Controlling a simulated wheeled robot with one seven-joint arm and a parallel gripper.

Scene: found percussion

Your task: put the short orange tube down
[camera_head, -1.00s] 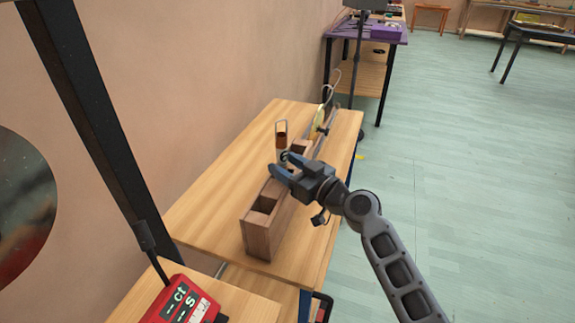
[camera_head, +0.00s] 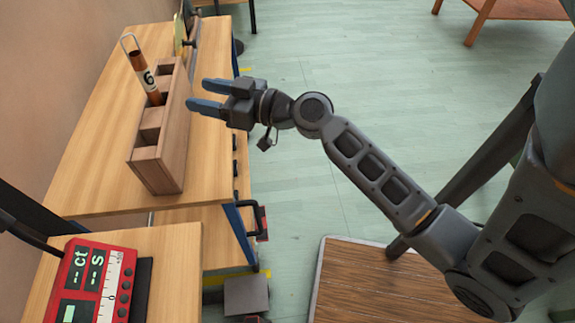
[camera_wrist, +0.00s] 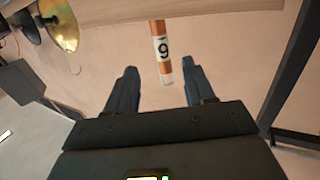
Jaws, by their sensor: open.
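My gripper (camera_head: 200,95) is open and empty, to the right of the rack and apart from the tube. In the wrist view the tube (camera_wrist: 160,35) appears upside down, in line with the gap between my open fingers (camera_wrist: 158,72) and beyond their tips.
The rack stands on a wooden table (camera_head: 95,165) with other open compartments. A red device with a display (camera_head: 95,280) sits at the lower left. Cymbal-like discs (camera_wrist: 58,32) are near the table's far end.

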